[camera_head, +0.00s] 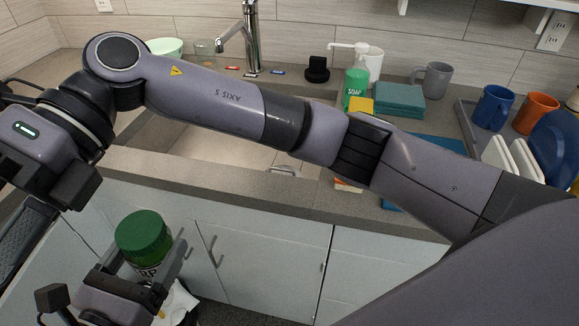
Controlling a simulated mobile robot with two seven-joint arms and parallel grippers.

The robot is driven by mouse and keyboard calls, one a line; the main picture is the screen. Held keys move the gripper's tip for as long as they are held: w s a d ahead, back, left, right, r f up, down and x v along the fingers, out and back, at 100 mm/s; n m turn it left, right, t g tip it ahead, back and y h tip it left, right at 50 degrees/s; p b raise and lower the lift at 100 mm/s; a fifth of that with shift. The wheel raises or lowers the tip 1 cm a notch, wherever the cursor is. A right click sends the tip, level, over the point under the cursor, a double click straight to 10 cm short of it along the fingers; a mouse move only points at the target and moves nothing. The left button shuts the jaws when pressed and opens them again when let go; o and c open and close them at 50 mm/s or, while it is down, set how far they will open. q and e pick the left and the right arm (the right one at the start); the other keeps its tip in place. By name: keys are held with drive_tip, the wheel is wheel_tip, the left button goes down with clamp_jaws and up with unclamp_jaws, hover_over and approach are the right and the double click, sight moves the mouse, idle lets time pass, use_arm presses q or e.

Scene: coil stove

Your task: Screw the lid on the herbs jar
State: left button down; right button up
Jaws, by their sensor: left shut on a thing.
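The herbs jar (146,271) is at the lower left, a clear jar with a dark label showing only a few letters. A green ribbed lid (143,236) sits on its top; how tightly it is seated I cannot tell. My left gripper (135,287) is shut on the jar and holds it roughly upright, in front of the cabinets. My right arm crosses the view from the right. Its wrist and part of my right gripper (27,232) are at the left edge, left of the jar. Its fingertips are cut off or hidden, so its opening does not show.
The counter (290,200) with a sink and tap (250,40) lies behind. A green soap bottle (355,89), a grey mug (437,79), and blue and orange mugs stand at the back right. White cabinet doors (262,262) are below. A white item (178,302) lies below the jar.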

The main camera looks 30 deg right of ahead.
use_arm(q)
drive_tip(key=shift+r, duration=0.1)
use_arm(e)
drive_tip(key=w+d+r+m+t+y, duration=0.5)
drive_tip(key=w+m+y, duration=0.4)
drive_tip(key=y, duration=0.5)
drive_tip(key=w+d+f+m+t+h, duration=0.3)
drive_tip(key=w+d+f+m+t, duration=0.15)
drive_tip(key=m+t, duration=0.65)
drive_tip(key=w+d+f+m+t+h, duration=0.3)
drive_tip(key=d+f+m+t, duration=0.25)
drive_tip(key=m+t, duration=0.5)
drive_tip(key=s+d+f+m+h, duration=0.25)
drive_tip(key=f+m+h, duration=0.3)
drive_tip(key=f, duration=0.65)
drive_tip(key=s+d+f+m+h, duration=0.1)
drive_tip(key=d+f+m+h, duration=0.4)
drive_tip(key=f, duration=0.7)
drive_tip(key=s+d+f+m+g+h, duration=0.6)
drive_tip(key=s+d+f, duration=0.5)
drive_tip(key=s+f, duration=0.3)
drive_tip(key=shift+f+m, duration=0.4)
drive_tip(key=shift+m, duration=0.2)
